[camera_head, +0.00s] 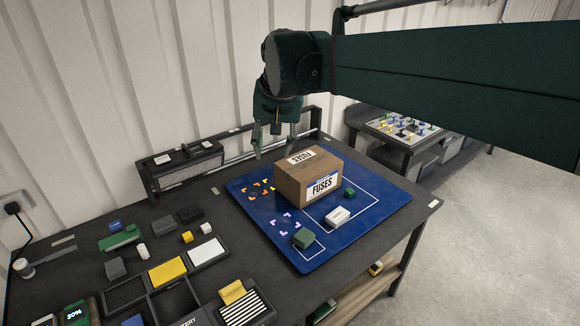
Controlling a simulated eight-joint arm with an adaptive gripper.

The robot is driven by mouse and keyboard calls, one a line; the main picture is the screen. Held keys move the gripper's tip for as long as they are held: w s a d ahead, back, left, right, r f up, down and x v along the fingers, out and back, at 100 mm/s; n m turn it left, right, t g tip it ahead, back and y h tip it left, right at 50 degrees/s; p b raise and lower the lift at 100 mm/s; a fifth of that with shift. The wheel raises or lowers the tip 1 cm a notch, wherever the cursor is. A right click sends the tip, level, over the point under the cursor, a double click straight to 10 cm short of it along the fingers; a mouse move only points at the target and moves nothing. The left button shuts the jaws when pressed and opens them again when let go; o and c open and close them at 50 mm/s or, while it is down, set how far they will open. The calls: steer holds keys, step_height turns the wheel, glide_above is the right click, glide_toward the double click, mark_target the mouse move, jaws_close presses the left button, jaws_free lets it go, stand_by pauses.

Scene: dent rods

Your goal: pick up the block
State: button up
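Several blocks are in view, and I cannot tell which one the task means. A green block (304,238) sits near the front corner of the blue mat (355,238). A smaller green block (350,192) and a white block (338,216) also sit on the mat. To the left on the table are a small yellow block (187,237), a small white block (206,228) and a grey block (115,268). My gripper (274,147) points down behind the cardboard box, over the back of the table. Its fingers are apart with nothing between them.
A cardboard box (292,189) marked FUSES stands on the mat, close to my gripper. A rail unit (186,168) runs along the table's back edge. Trays (126,294) and small parts crowd the left side. The mat's right part is mostly clear.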

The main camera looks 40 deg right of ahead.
steer(key=w+d+m+g, duration=0.1)
steer(key=w+d+m, duration=0.3)
steer(key=d, duration=0.8)
steer(key=m+g+y+p, duration=0.1)
steer(key=m+g, duration=0.2)
steer(key=m, duration=0.4)
glide_above(352, 190)
step_height(352, 190, down, 9)
steer(key=f, duration=2.5)
steer(key=shift+d, duration=0.2)
steer(key=shift+f, duration=0.15)
steer(key=shift+f, duration=1.3)
steer(key=shift+f, duration=2.6)
